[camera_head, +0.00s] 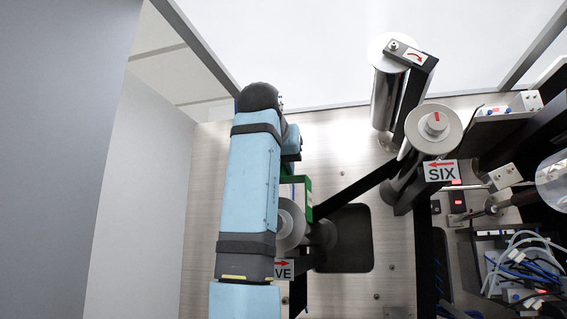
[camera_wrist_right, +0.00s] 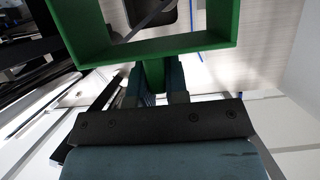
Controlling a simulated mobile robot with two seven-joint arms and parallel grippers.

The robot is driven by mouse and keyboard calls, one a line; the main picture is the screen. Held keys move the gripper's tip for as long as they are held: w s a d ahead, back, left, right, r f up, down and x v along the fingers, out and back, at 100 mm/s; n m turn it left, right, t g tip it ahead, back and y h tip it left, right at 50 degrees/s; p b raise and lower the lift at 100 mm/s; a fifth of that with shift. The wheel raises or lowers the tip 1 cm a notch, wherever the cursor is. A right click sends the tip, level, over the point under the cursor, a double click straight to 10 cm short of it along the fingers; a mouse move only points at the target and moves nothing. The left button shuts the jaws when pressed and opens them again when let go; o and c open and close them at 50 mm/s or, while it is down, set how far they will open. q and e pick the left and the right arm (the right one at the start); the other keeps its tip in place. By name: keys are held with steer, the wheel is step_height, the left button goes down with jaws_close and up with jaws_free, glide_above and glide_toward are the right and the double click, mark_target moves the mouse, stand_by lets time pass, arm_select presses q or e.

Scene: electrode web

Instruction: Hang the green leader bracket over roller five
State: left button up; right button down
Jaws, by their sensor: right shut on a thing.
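The green leader bracket (camera_head: 309,199) shows in the head view just right of my light-blue right arm, beside and above the end of roller five (camera_head: 289,228). My arm hides part of both. In the right wrist view the bracket (camera_wrist_right: 155,48) is an open rectangular frame with a short stem. My right gripper (camera_wrist_right: 154,84) is shut on that stem. Its fingers are mostly hidden by my arm in the head view. Whether the bracket touches roller five or is around it, I cannot tell. My left gripper is not in view.
A partly covered sign reading "VE" (camera_head: 283,269) sits below roller five. Roller six, with its SIX sign (camera_head: 440,171), and another roller (camera_head: 385,95) stand to the right. A dark opening (camera_head: 348,240) is in the metal panel. Cables (camera_head: 520,262) crowd the lower right.

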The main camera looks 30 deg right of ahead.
mark_target(281, 173)
steer(key=shift+f+b, duration=0.95)
steer(key=shift+f, duration=0.6)
steer(key=shift+f+b, duration=0.45)
steer(key=shift+f, duration=0.2)
steer(key=c, duration=1.1)
jaws_free()
steer(key=shift+o, duration=0.2)
steer(key=shift+r+b+v, duration=0.35)
steer(key=shift+b+v, duration=0.6)
steer(key=shift+v, duration=6.2)
step_height(281, 173, up, 6)
steer(key=p, duration=0.5)
steer(key=shift+d, duration=0.2)
